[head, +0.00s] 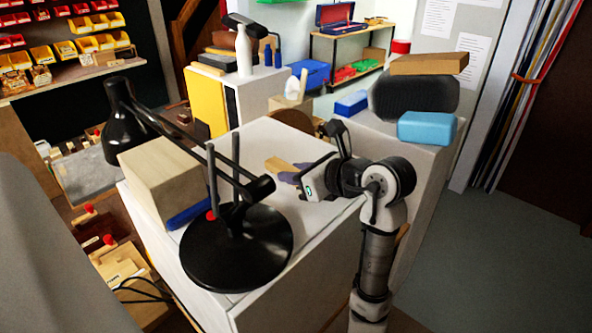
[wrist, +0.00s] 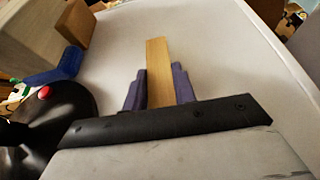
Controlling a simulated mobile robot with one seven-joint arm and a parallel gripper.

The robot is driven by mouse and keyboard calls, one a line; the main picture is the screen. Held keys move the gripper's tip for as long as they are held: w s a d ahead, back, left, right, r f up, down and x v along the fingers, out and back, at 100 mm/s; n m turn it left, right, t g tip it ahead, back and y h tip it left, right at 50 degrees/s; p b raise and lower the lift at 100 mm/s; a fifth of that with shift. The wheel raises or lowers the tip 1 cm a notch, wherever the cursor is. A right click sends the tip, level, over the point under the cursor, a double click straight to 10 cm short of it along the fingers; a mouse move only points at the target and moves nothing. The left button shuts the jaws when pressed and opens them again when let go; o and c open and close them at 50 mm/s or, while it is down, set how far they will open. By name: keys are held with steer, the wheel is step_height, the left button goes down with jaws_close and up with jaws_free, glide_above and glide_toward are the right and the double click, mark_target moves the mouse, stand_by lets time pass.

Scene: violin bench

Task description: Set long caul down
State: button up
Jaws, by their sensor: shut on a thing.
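The long caul (wrist: 158,62) is a narrow strip of light wood. In the wrist view it points away from my gripper (wrist: 160,88), with one purple-grey finger on each side of it. My gripper is shut on the caul. In the head view the caul (head: 279,165) shows as a short tan piece at the tips of my gripper (head: 287,172), over the white cabinet top (head: 262,140). I cannot tell whether the caul touches the top. Its near end is hidden by the gripper body.
A black lamp (head: 238,248) with a wide round base stands on the same top. A wooden block (head: 160,175) and a blue item (head: 190,215) lie at the left. The white surface right of the caul in the wrist view is clear. A light blue box (head: 426,128) sits on the neighbouring cabinet.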

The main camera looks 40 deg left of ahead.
steer(key=shift+f, duration=0.1)
steer(key=shift+f, duration=0.15)
steer(key=o, duration=1)
steer(key=shift+c, duration=0.2)
